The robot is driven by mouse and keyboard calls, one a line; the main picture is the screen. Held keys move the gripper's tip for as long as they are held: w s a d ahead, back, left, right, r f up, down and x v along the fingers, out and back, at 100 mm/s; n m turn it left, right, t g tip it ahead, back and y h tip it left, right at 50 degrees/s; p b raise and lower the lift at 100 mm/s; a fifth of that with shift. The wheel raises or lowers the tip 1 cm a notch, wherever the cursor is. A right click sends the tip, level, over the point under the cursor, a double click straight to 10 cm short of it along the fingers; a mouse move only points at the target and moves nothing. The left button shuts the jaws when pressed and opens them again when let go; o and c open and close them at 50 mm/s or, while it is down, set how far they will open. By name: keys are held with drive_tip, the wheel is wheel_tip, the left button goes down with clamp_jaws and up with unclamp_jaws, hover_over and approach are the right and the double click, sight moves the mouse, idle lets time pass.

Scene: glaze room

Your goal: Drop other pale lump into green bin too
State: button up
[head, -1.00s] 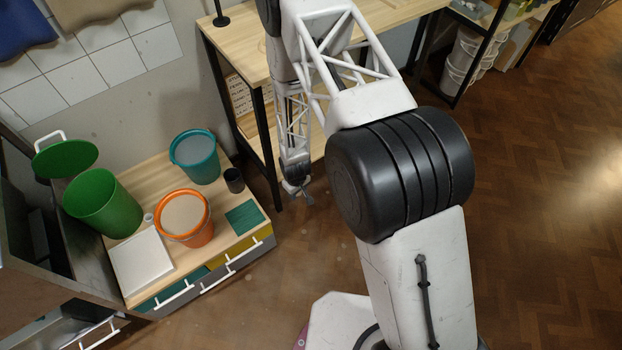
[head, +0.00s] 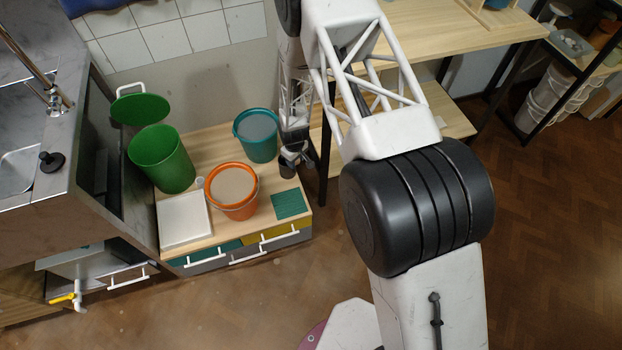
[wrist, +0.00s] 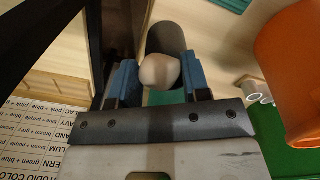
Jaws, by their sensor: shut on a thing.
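In the wrist view, my gripper (wrist: 160,78) is shut on a pale, rounded lump (wrist: 160,71), held between its blue fingertips. A dark cup (wrist: 165,36) shows just beyond the lump. In the head view, my gripper (head: 298,156) is at the right end of the low cabinet, close by the dark cup (head: 287,168); the lump cannot be made out there. The green bin (head: 162,160) stands at the left of the cabinet top, its lid (head: 140,108) raised behind it. The bin's contents are not visible.
Between gripper and green bin stand a teal bucket (head: 256,136) and an orange bucket (head: 232,192), both with greyish contents. A white slab (head: 184,219) and a green mat (head: 289,204) lie at the front. A tall table with dark legs (head: 323,165) stands right of the cabinet.

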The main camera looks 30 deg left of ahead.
drive_tip(key=w+a+r+n, duration=0.2)
drive_tip(key=a+r, duration=0.7)
drive_tip(key=a, duration=0.3)
drive_tip(key=s+a+r+n, duration=0.1)
drive_tip(key=s+a+r, duration=0.1)
drive_tip(key=s+a, duration=0.6)
drive_tip(key=s+a+r+n, duration=0.2)
drive_tip(key=s+a, duration=0.6)
drive_tip(key=a, duration=0.7)
drive_tip(key=s+a+r+n, duration=0.2)
drive_tip(key=s+a+r, duration=0.2)
drive_tip(key=s+a, duration=0.4)
drive_tip(key=a, duration=0.4)
drive_tip(key=shift+s+r, duration=0.15)
drive_tip(key=shift+s, duration=0.05)
wheel_tip(320, 180, down, 6)
drive_tip(key=o, duration=1)
wheel_tip(320, 180, up, 8)
